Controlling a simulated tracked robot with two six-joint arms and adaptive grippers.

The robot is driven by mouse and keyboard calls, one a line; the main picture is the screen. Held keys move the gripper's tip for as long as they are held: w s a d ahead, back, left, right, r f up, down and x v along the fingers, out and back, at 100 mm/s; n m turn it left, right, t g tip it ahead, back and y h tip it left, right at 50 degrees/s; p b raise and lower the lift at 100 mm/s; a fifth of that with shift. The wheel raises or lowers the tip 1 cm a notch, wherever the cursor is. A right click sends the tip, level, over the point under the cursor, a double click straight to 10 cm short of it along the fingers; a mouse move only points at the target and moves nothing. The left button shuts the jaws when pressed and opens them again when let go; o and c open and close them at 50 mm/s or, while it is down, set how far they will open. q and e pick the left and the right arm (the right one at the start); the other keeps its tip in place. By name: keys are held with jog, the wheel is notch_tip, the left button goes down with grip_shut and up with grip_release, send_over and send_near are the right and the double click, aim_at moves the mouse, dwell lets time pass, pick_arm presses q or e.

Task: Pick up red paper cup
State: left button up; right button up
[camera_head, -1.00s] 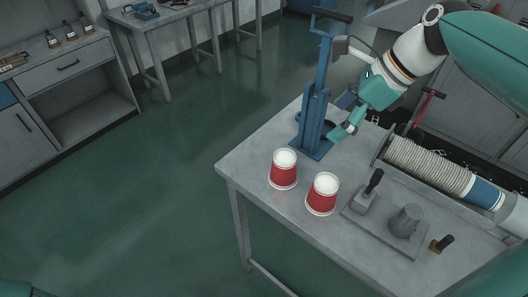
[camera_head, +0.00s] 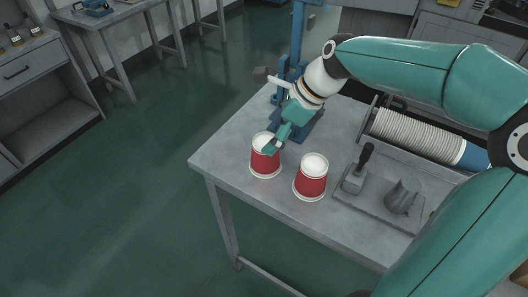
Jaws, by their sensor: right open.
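Two red paper cups stand near the front left edge of the grey table (camera_head: 224,160). Each has a white top and a white rim low down, and looks wider at the bottom. The left red cup (camera_head: 264,164) is partly covered by my right gripper (camera_head: 273,146), whose teal fingers are at its upper right side. My right gripper is open, and I cannot tell whether its fingers touch the cup. The right red cup (camera_head: 311,183) stands apart from it. My left gripper is not in view.
A blue press (camera_head: 297,50) stands behind my right gripper. A grey plate (camera_head: 382,206) with a dark-handled block (camera_head: 356,176) and a grey shaped piece (camera_head: 402,197) lies right of the cups.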

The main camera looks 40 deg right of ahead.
aim_at(260, 150)
jog(key=x, duration=0.3)
jog(key=s+x, duration=0.1)
jog(key=x, duration=0.1)
jog(key=shift+a+f, duration=0.1)
jog(key=shift+a, duration=0.15)
jog(key=shift+w+a+f, duration=0.15)
jog(key=shift+w+f, duration=0.15)
jog(key=shift+f, duration=0.15)
jog(key=c, duration=0.9)
